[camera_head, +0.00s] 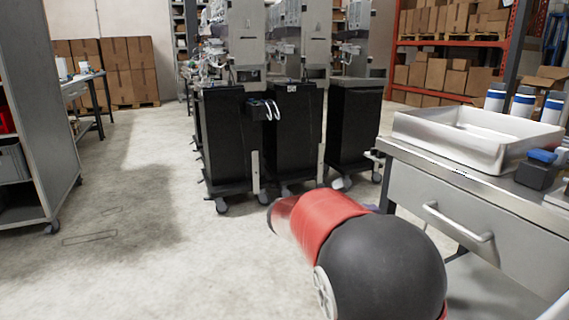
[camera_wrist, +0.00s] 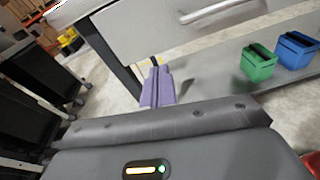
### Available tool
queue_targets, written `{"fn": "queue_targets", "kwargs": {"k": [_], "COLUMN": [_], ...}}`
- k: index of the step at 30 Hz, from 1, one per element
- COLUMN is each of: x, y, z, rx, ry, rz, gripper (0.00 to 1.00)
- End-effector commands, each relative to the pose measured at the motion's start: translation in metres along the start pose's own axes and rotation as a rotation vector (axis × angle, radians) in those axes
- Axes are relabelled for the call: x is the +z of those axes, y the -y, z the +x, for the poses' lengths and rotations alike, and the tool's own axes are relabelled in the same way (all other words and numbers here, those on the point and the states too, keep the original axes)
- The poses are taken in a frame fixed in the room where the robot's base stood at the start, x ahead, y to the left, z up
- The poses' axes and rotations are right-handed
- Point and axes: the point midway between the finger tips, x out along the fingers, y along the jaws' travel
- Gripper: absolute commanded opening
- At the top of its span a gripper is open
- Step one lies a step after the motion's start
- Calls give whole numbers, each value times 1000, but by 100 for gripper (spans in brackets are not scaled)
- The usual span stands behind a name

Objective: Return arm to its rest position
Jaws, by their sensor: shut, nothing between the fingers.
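My gripper (camera_wrist: 156,82) shows in the wrist view as two purple fingers close together, shut and empty. It hangs in front of the grey drawer table, beside one of its dark legs. In the head view my red and black arm (camera_head: 325,222) reaches forward over the floor at the lower middle, to the left of the table. It hides most of the gripper there; only a bit of purple shows behind it.
The drawer table (camera_head: 420,190) stands close at right, with a metal tray (camera_head: 480,138) and several bottles on top. Green (camera_wrist: 258,62) and blue (camera_wrist: 296,50) bins sit on its lower shelf. Black dispenser cabinets (camera_head: 293,130) stand ahead. A shelf rack (camera_head: 30,110) is at left; the floor between is clear.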

Motion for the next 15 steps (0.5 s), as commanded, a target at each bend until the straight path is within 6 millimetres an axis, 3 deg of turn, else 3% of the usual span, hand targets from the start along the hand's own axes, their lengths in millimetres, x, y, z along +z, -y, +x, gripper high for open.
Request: {"fn": "queue_targets", "kwargs": {"k": [3,7,11,15], "x": [-3,-18,-34,-48], "y": [61,124,176,219], "z": [10,-2,-32,-75], "rx": [-108,-252,-414,-605], "ry": [-225,-479,-698,-899], "rz": [235,545,861,1202], "gripper": [0,0,0,0]}}
